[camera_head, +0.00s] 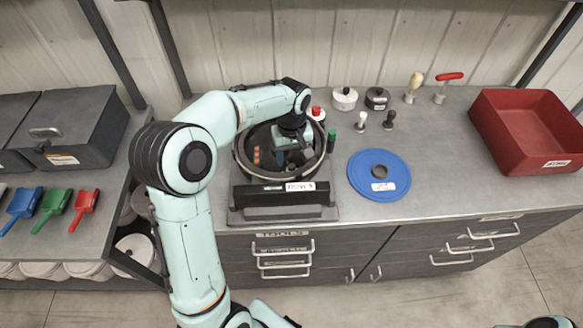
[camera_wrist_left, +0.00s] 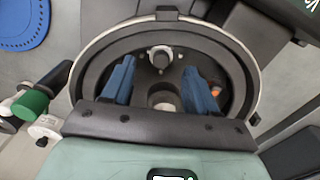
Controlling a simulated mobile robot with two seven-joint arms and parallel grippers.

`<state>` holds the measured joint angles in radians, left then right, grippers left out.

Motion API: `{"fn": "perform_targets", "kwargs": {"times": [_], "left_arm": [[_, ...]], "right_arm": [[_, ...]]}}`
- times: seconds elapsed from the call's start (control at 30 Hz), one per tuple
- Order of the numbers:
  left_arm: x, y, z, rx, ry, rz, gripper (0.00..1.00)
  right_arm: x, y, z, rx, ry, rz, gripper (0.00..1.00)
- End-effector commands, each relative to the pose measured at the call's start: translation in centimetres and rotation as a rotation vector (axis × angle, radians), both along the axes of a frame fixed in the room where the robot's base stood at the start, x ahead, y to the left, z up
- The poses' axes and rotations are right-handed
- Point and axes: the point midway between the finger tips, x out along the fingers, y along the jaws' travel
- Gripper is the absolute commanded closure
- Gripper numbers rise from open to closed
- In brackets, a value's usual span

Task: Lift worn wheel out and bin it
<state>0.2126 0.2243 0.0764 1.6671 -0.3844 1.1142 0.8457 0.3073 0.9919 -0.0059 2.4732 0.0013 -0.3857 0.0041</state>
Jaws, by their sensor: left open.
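The round, dark seed meter housing (camera_head: 240,163) stands on its black stand at the bench front, its open face up. A worn wheel cannot be told apart from the dark interior. In the left wrist view a pale hub (camera_wrist_left: 160,58) and a round collar (camera_wrist_left: 163,100) show inside the housing rim (camera_wrist_left: 88,62). My left gripper (camera_wrist_left: 158,84) is over the housing, its two blue fingers apart on either side of the collar, with nothing seen held. Whether the fingertips touch anything cannot be told. A red bin (camera_head: 512,130) stands at the right.
A blue disc (camera_head: 365,172) with a dark centre lies right of the housing. Several knobs and handled tools, including a red-handled one (camera_head: 449,77), stand along the back. A green-topped piece (camera_head: 331,137) is close beside the housing. Bare bench lies before the red bin.

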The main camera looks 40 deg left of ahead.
Motion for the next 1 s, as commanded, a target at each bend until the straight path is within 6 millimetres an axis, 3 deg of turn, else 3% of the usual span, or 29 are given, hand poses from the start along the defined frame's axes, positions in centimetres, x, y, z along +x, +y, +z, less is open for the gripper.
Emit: {"fn": "perform_targets", "kwargs": {"times": [0.1, 0.2, 0.5, 0.6, 0.67, 0.73, 1.0], "left_arm": [[-0.2, 0.3, -2.3, 0.001, 0.009, 0.001, 0.41], [-0.1, 0.2, -3.4, 0.002, 0.007, 0.000, 0.41], [-0.3, 0.3, -4.1, 0.002, 0.013, 0.001, 0.41], [-0.4, 0.4, -4.2, 0.002, 0.015, 0.001, 0.77], [-0.4, 0.4, -4.2, 0.004, 0.017, 0.002, 0.93], [-0.5, 0.5, -4.3, 0.004, 0.020, 0.004, 1.00], [-0.5, 0.5, -4.3, 0.004, 0.020, 0.004, 1.00]], "right_arm": [[0.0, 0.0, 0.0, 0.000, -0.001, 0.000, 0.24], [-0.1, 0.0, -0.1, 0.000, 0.001, 0.000, 0.24], [-0.1, 0.0, -0.1, 0.000, 0.001, 0.000, 0.24], [-0.1, 0.0, -0.1, 0.000, 0.001, 0.000, 0.24], [-0.1, 0.0, -0.1, 0.000, 0.001, 0.000, 0.24], [-0.1, 0.0, -0.2, 0.000, 0.001, 0.000, 0.24], [-0.1, 0.0, -0.2, 0.000, 0.001, 0.000, 0.24]]}}
